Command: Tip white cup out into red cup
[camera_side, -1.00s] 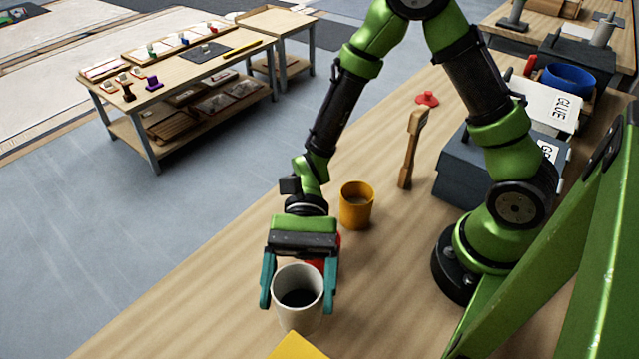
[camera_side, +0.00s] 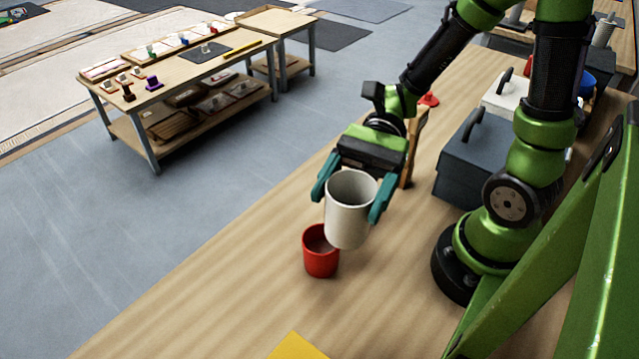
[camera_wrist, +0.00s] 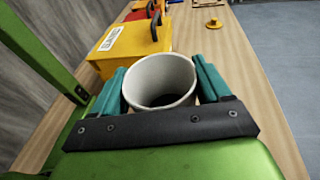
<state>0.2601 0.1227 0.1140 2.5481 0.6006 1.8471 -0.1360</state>
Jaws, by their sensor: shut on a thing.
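The white cup (camera_side: 347,222) is held between the teal fingers of my gripper (camera_side: 348,200), above the bench. It looks about upright, mouth up. In the wrist view the white cup (camera_wrist: 190,80) sits between the fingers of my gripper (camera_wrist: 162,88), with a dark inside. The red cup (camera_side: 321,262) stands upright on the bench, just below and left of the white cup in the side view. The white cup overlaps part of its rim there. What the red cup holds is not clear. The red cup is not seen in the wrist view.
A wooden-handled tool (camera_side: 416,150) stands behind my gripper, partly hidden. A dark box with a handle (camera_side: 470,160) is at the right. A yellow piece (camera_side: 298,347) lies at the front edge of the picture. The bench around the red cup's left and front is clear.

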